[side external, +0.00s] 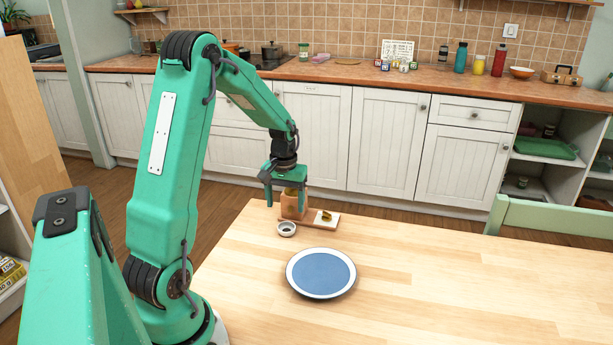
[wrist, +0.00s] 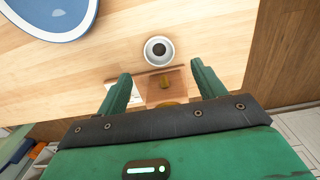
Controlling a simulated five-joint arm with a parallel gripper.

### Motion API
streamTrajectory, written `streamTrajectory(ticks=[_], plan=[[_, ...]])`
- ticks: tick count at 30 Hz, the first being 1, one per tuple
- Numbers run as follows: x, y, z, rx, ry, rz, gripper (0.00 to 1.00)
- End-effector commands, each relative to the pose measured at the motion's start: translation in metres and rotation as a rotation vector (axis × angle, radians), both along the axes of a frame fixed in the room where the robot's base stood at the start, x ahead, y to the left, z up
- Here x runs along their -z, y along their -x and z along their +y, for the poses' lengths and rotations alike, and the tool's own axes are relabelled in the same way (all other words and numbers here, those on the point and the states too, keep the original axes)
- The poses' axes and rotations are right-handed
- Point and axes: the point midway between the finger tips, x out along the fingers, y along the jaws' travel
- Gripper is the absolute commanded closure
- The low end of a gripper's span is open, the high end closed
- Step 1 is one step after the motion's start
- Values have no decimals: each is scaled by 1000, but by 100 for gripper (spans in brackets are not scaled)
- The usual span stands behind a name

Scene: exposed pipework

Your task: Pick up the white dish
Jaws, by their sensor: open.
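A small round white dish (side external: 287,229) with a dark-looking inside stands on the wooden table (side external: 450,290), near its far left edge. In the wrist view the white dish (wrist: 159,50) lies just beyond my fingertips, roughly centred between them. My gripper (side external: 284,195) is open and empty, pointing down above the table. In the side view it is above and behind the dish, over a brown wooden block. In the wrist view the two green fingers (wrist: 160,72) stand apart with the block showing between them. The dish is fully visible and apart from the fingers.
The brown block (side external: 292,207) stands on a wooden board beside a white tile (side external: 333,219) bearing a small yellow-brown thing, close behind the dish. A blue plate with a white rim (side external: 320,273) lies in front and right. The table's right side is clear.

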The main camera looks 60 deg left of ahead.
Motion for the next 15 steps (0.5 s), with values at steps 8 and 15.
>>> streamTrajectory(ticks=[8,15], plan=[[21,1,-1,1,1,1,31],[24,0,-1,1,1,1,31]])
